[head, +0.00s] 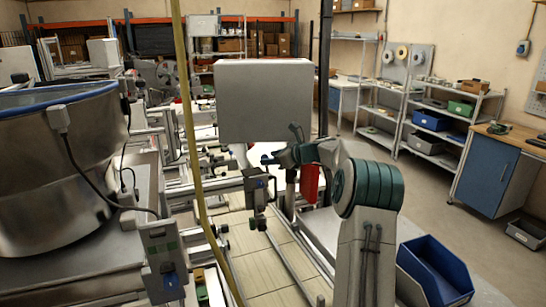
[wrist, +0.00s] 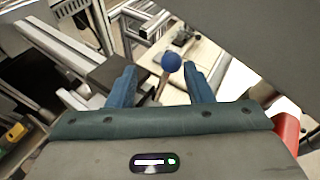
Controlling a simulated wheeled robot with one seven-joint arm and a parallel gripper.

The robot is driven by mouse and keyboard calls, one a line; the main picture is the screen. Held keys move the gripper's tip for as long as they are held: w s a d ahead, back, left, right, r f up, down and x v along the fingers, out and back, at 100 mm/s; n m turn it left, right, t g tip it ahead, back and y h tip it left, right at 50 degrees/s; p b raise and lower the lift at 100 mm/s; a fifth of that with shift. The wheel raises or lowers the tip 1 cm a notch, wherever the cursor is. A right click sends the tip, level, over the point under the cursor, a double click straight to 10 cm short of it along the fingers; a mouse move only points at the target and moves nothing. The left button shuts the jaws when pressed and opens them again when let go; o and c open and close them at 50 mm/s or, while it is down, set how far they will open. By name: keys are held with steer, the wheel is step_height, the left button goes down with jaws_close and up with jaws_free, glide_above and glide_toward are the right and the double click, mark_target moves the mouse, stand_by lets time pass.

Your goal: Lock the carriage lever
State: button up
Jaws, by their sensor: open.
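A round blue knob (wrist: 171,61) on a thin lever shaft shows in the wrist view, which I take to be the carriage lever. My gripper (wrist: 160,74) is open, with a blue finger on each side of the shaft's line. The knob appears between the fingertips and slightly beyond them, nearer the right finger. I see no contact, and the depth between knob and fingers is hard to judge. In the head view my arm reaches left over the machine rails, and the lever cannot be made out clearly there.
A grey panel (head: 264,100) stands behind my wrist. A red part (head: 310,182) is close beside it. A large metal bowl (head: 60,165) and a yellow post (head: 196,150) stand on the left. A blue bin (head: 436,268) is at lower right, with open floor beyond.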

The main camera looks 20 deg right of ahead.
jaws_close()
steer(key=c, duration=1)
jaws_free()
steer(key=o, duration=1)
steer(key=shift+s+d, duration=0.1)
steer(key=shift+s, duration=0.05)
steer(key=b+v, duration=0.4)
steer(key=v, duration=0.9)
steer(key=shift+s+r, duration=0.2)
steer(key=shift+d, duration=0.15)
